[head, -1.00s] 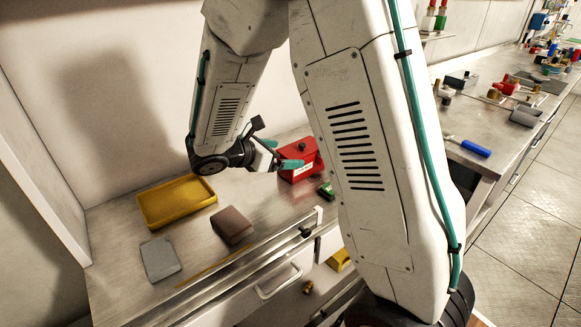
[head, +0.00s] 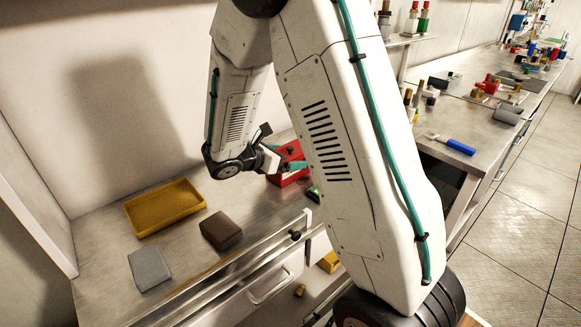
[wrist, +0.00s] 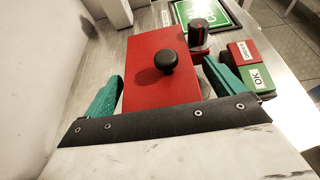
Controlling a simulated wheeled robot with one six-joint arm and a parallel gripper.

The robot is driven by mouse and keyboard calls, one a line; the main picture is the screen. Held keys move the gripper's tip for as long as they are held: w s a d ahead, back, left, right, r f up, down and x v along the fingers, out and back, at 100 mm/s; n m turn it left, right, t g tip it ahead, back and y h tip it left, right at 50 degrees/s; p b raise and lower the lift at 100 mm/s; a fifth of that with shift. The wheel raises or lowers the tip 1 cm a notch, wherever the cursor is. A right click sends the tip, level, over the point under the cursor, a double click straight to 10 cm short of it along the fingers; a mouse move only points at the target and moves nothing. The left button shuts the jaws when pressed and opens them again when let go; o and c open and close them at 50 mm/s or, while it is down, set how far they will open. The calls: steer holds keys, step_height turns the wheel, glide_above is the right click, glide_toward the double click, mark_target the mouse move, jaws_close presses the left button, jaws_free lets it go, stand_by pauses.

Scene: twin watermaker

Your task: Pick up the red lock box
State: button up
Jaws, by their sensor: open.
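The red lock box (head: 287,154) stands on the metal bench near the back wall, partly hidden by my arm in the head view. In the wrist view the red lock box (wrist: 150,62) fills the middle, with a round black knob on its top. My gripper (wrist: 163,88) is open, with one teal finger on each side of the box. The left finger is close to the box's side; I cannot tell whether either finger touches it. In the head view my gripper (head: 282,162) is at the box, its far parts hidden.
A yellow tray (head: 165,226), a brown block (head: 221,230) and a grey block (head: 149,268) lie left on the bench. Close to the box are a black knob (wrist: 198,32), a green sign (wrist: 220,15) and red and green OK blocks (wrist: 256,78).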

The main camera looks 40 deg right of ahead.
steer(key=shift+c, duration=0.3)
steer(key=c, duration=1.4)
